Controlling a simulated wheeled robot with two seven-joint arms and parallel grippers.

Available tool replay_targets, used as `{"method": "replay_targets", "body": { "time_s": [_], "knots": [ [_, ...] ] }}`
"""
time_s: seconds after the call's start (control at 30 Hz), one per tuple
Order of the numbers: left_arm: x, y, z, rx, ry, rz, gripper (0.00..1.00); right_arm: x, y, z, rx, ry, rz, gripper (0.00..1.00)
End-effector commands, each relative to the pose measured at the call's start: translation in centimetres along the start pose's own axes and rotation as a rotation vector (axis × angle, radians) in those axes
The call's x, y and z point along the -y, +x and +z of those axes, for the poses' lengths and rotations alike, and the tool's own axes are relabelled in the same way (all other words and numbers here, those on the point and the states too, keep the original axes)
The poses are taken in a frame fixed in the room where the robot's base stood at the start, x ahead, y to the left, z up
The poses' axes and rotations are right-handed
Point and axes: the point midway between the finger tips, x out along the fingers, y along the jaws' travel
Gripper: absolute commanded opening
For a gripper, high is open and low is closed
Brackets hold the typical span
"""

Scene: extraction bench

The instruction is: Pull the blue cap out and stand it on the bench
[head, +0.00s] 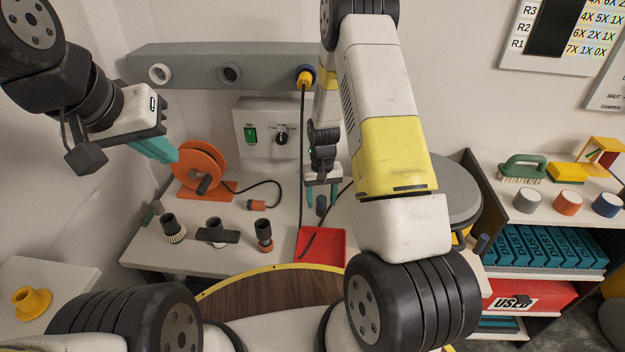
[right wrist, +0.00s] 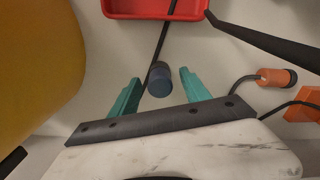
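The blue cap (head: 321,206) is a small dark blue cylinder that appears to stand upright on the bench (head: 280,205), behind the red tray. In the right wrist view the cap (right wrist: 160,80) shows between the teal fingers, with a gap on each side. My right gripper (head: 321,192) points down over it, fingers open. My left gripper (head: 160,148) is raised at the left, away from the cap; its fingers overlap in view, so their opening is unclear. The grey duct (head: 190,63) on the wall has a white-ringed port, a dark port and a yellow fitting with a cable.
A red tray (head: 322,232) lies close in front of the cap. An orange cable reel (head: 200,170), several dark nozzles and a cable with an orange connector (head: 257,205) are to the left. A large round drum lid (head: 462,190) is at the right, behind my arm.

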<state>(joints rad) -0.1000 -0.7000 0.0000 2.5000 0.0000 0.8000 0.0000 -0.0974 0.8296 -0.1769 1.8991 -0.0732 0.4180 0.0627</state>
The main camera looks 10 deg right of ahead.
Motion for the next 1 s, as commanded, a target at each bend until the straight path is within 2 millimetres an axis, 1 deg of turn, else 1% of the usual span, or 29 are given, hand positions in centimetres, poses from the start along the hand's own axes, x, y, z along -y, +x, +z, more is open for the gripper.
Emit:
{"method": "replay_targets", "body": {
  "time_s": [0.27, 0.37, 0.6, 0.7, 0.8, 1.0],
  "knots": [
    [0.0, 0.0, 0.0, 0.000, 0.000, 0.000, 0.00, 0.0, -0.3, 0.0, -0.001, 0.000, 0.000, 0.55],
    [0.0, 0.0, 0.0, 0.000, 0.000, 0.000, 0.00, 0.0, -1.4, -0.1, -0.003, 0.000, 0.000, 0.55],
    [0.0, 0.0, 0.0, 0.000, 0.000, 0.000, 0.00, 0.0, -5.5, -0.1, -0.003, 0.000, 0.000, 0.55],
    [0.0, 0.0, 0.0, 0.000, 0.000, 0.000, 0.00, 0.0, -6.8, -0.1, -0.002, 0.000, 0.000, 0.55],
    [0.0, 0.0, 0.0, 0.000, 0.000, 0.000, 0.00, 0.0, -7.6, -0.1, -0.002, 0.000, 0.000, 0.55],
    [0.0, 0.0, 0.0, 0.000, 0.000, 0.000, 0.00, 0.0, -7.8, 0.0, 0.001, 0.000, 0.000, 0.55]
  ]
}}
